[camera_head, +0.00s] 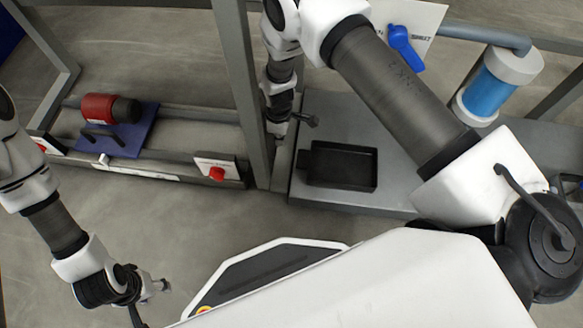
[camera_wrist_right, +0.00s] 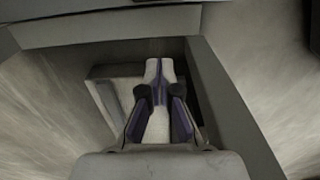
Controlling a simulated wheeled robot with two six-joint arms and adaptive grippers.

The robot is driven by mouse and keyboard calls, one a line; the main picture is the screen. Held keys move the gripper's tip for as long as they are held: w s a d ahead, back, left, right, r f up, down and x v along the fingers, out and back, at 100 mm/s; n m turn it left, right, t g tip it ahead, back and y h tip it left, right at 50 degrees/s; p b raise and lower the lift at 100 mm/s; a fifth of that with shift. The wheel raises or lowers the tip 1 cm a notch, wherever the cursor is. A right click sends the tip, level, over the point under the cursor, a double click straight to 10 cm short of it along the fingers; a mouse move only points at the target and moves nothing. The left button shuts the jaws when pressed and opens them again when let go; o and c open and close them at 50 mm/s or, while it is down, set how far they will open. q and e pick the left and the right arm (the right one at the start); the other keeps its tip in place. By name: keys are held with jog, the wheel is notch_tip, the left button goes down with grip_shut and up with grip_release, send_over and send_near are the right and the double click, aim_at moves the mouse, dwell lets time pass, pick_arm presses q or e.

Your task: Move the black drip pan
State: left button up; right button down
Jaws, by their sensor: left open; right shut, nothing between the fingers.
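The black drip pan (camera_head: 342,187) is a shallow, rectangular, empty tray. In the head view it lies on the grey platform (camera_head: 400,203), right of the upright grey post. A short tab sticks out on its left side. My right gripper is hard to make out in the head view, at the end of the arm beside the post, up and left of the pan. In the right wrist view my right gripper (camera_wrist_right: 157,72) is shut with nothing between its fingers, among grey frame bars. My left gripper (camera_head: 160,287) is open and empty at lower left, above the floor, far from the pan.
The grey post (camera_head: 238,85) stands between the pan and a red and black motor (camera_head: 108,108) on a blue plate. A red button (camera_head: 217,173) sits on the lower rail. A blue valve handle (camera_head: 404,47) and a blue-white cylinder (camera_head: 488,88) are behind. Floor at lower left is clear.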

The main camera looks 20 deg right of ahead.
jog(key=f+b, duration=0.2)
jog(key=f, duration=0.1)
jog(key=f+b, duration=0.2)
jog(key=f, duration=0.2)
jog(key=f+b, duration=0.2)
jog(key=f, duration=0.2)
jog(key=shift+w+a, duration=0.1)
jog(key=shift+w, duration=0.15)
jog(key=shift+s+d+r+b, duration=0.15)
jog(key=shift+s+d+b, duration=0.25)
jog(key=shift+d, duration=0.25)
jog(key=shift+s+d+r+b, duration=0.1)
jog(key=shift+s+d+b, duration=0.25)
jog(key=shift+d, duration=0.25)
pick_arm(q)
notch_tip(320, 180, down, 8)
jog(key=shift+w, duration=0.15)
pick_arm(e)
jog(key=shift+s+d+r, duration=0.2)
jog(key=shift+s+d, duration=0.1)
jog(key=shift+d, duration=0.15)
